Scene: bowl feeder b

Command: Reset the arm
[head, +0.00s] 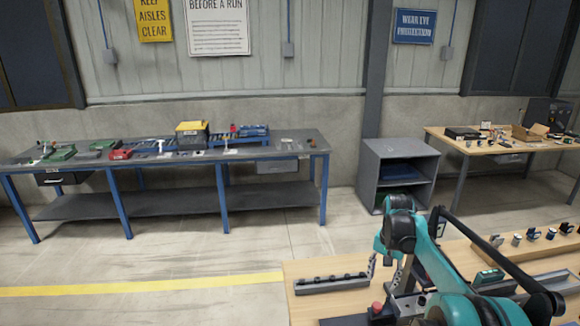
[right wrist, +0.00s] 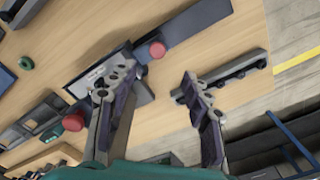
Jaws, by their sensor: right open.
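My right gripper (head: 385,272) hangs from my teal right arm over the wooden table (head: 305,268) at the lower right of the head view. Its fingers point down, apart, with nothing seen between them. In the right wrist view the open gripper (right wrist: 160,68) shows both dark fingers above the tabletop. A dark slotted rail (right wrist: 230,73) lies beside one fingertip, and a red knob (right wrist: 157,49) is close to the other; I cannot tell whether either touches. The rail (head: 330,283) is left of the gripper in the head view. My left gripper is out of view.
Small dark parts (head: 533,235) stand along the table's far right side, partly behind my arm. A grey open shelf cabinet (head: 372,165) stands behind the table. A long workbench (head: 300,160) with tools is along the back wall. Floor lies free between them.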

